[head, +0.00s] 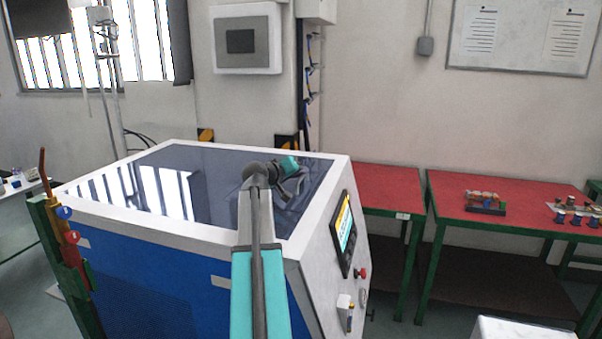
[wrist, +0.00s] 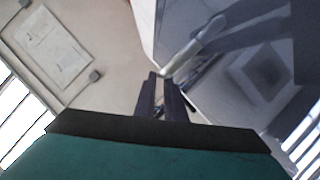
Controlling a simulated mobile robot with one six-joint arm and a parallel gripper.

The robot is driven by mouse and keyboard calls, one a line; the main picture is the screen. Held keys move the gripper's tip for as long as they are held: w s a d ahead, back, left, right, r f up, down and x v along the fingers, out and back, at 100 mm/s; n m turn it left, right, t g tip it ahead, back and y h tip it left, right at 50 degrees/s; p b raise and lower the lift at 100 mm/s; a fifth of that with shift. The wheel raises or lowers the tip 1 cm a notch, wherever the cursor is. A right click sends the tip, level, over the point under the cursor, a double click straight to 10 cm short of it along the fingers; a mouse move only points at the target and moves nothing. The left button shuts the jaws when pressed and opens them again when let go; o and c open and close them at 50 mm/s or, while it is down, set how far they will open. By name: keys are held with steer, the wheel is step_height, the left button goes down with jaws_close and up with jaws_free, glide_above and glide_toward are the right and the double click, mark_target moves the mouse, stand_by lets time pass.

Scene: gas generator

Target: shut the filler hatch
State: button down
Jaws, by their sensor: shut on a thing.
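The generator (head: 165,236) is a white and blue cabinet with a dark, glossy top (head: 215,165). My gripper (head: 297,192) is over the right part of this top, partly hidden by my own wrist and arm. In the wrist view, the two dark fingers of my gripper (wrist: 160,76) are close together. A pale bar (wrist: 192,48) runs from the fingertips up and to the right, and the fingers appear shut on its near end. The glossy surface (wrist: 250,65) lies beyond it. I cannot make out the filler hatch's outline or angle.
A control panel (head: 343,233) with a red button (head: 361,272) is on the generator's right face. Red-topped benches (head: 390,187) stand to the right. A green post (head: 62,265) with coloured fittings stands at the left. The wall behind has a grey box (head: 247,40).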

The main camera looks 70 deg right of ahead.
mark_target(304, 180)
steer(key=shift+s+r, duration=0.15)
steer(key=shift+s, duration=0.3)
steer(key=shift+s+a+f+b, duration=0.1)
steer(key=shift+s+f+b, duration=0.1)
steer(key=shift+f+b, duration=0.45)
steer(key=shift+s+f+b, duration=0.2)
steer(key=shift+f+b, duration=0.35)
steer(key=shift+f, duration=0.15)
steer(key=c, duration=2.2)
jaws_free()
steer(key=shift+f, duration=0.1)
steer(key=shift+o, duration=0.4)
steer(key=shift+w+r, duration=0.2)
steer(key=shift+w, duration=0.1)
steer(key=b+v, duration=0.2)
steer(key=v, duration=1.1)
steer(key=shift+a+r, duration=0.25)
steer(key=shift+a, duration=0.05)
